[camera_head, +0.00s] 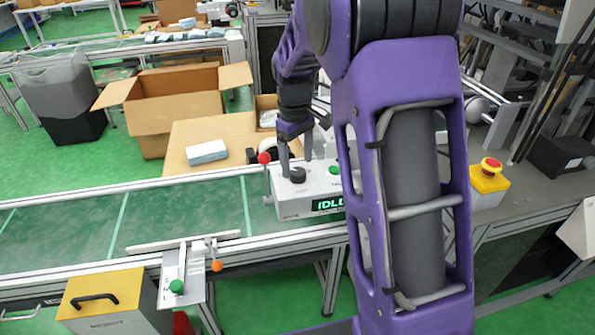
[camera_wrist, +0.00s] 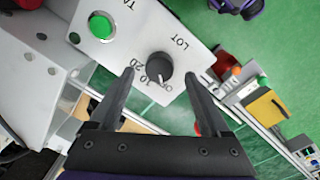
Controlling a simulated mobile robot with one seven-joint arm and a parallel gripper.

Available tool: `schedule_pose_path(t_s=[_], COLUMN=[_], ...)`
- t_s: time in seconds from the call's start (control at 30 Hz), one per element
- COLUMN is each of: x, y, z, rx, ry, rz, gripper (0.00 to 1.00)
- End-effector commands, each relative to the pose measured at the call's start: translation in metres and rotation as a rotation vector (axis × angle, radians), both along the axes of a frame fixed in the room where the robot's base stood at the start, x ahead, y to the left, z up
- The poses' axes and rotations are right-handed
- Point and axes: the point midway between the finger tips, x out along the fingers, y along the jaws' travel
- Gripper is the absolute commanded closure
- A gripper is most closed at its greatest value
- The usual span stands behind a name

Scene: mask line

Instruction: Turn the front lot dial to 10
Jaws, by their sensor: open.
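The front lot dial (camera_head: 297,175) is a black round knob on top of a white control box (camera_head: 290,207) with a lit "IDLE" display. In the wrist view the dial (camera_wrist: 158,66) sits by the word "LOT", with "10", "20" and "OFF" printed around its near side. Which mark the dial points at is hard to tell. My gripper (camera_head: 295,160) is above the dial, pointing down at it. In the wrist view my gripper (camera_wrist: 158,82) is open, with one finger on each side of the knob, and I see no clear contact.
A green button (camera_wrist: 101,26) is beside the dial on the same panel. A red-knobbed lever (camera_head: 264,158) stands at the box's left edge. The green conveyor (camera_head: 80,237) runs left. A yellow emergency-stop box (camera_head: 488,180) is at right. Open cardboard boxes (camera_head: 180,100) lie behind.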

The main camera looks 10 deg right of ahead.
Motion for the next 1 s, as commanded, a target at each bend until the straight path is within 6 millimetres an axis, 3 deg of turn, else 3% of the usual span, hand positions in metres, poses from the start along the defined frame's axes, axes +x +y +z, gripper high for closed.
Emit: schedule_pose_path(t_s=[0.2,0.57,1.0], x=[0.001,0.001,0.001], y=[-0.001,-0.001,-0.001], z=[-0.024,-0.027,-0.027], rx=[0.001,0.001,0.000], ry=[-0.001,-0.001,-0.001], rz=[0.000,0.000,0.000], gripper=[0.19,0.21,1.00])
